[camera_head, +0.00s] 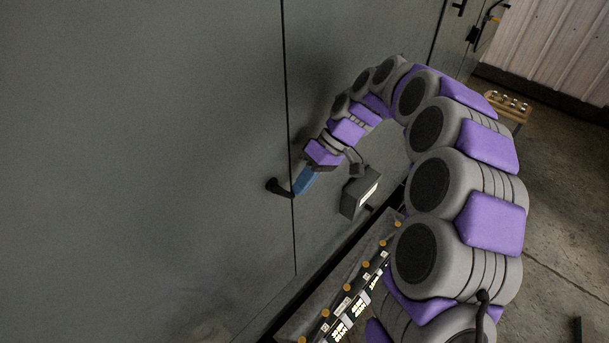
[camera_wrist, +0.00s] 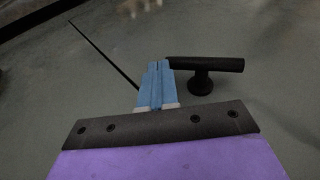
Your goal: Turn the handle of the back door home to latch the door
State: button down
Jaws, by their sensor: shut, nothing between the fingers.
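The back door is a grey panel (camera_head: 150,150) with a thin dark seam along its edge. Its black lever handle (camera_head: 278,187) sits beside the seam, low in the head view. In the wrist view the handle (camera_wrist: 210,65) shows as a dark bar on a round post, with the bar lying roughly level across the picture. My gripper (camera_head: 298,190) has blue fingers that are shut with nothing between them. In the wrist view the fingertips (camera_wrist: 158,66) are right at the left end of the bar; whether they touch it I cannot tell.
A grey box with a pale label (camera_head: 361,192) juts out right of my gripper. A rail with orange knobs and labels (camera_head: 347,288) runs below. A small wooden stand (camera_head: 508,104) and another black latch (camera_head: 488,25) are at the upper right. Open concrete floor lies right.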

jog(key=shift+s+a+f+b, duration=0.15)
jog(key=shift+f+b, duration=0.35)
jog(key=shift+b, duration=0.1)
jog(key=shift+s+a+f+b, duration=0.1)
jog(key=shift+s+f+b, duration=0.05)
jog(key=shift+f+b, duration=0.35)
jog(key=shift+s+a+f+b, duration=0.15)
jog(key=shift+f+b, duration=0.3)
jog(key=shift+b, duration=0.2)
dwell(0.4)
